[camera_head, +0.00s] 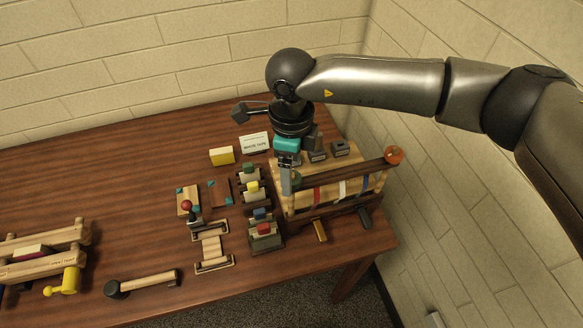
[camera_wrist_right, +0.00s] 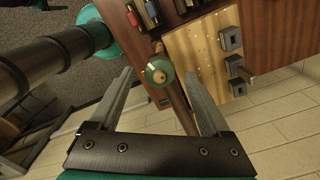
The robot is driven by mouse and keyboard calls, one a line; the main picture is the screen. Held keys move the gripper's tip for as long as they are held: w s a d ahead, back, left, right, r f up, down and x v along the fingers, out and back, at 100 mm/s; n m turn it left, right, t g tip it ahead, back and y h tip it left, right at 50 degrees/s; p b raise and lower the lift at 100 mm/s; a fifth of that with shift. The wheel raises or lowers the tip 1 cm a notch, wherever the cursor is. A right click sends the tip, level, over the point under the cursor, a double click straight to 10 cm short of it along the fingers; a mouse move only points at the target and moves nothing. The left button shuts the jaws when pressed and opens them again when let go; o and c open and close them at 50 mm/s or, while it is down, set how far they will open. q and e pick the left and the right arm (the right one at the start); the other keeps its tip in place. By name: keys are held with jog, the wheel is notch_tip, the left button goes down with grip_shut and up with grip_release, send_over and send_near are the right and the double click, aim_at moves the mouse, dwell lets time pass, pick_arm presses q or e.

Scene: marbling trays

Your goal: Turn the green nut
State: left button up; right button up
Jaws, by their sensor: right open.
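The green nut (camera_wrist_right: 159,72) is a round green piece with a tan centre, at the near end of a dark bar in the right wrist view. In the head view the green nut (camera_head: 297,177) shows at the left end of the dark bar on the wooden frame, partly hidden by my right gripper. My right gripper (camera_head: 288,184) points down at this end of the bar. Its two fingers are open, one on each side of the nut in the wrist view, with gaps visible. Contact cannot be seen. My left gripper is not in view.
An orange knob (camera_head: 394,155) ends the bar's other side. A rack of coloured blocks (camera_head: 264,232) stands left of the frame. A white card (camera_head: 254,143) and yellow block (camera_head: 222,156) lie behind. The table's back left (camera_head: 100,160) is clear. A wall is close on the right.

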jog(key=shift+f, duration=0.7)
grip_shut()
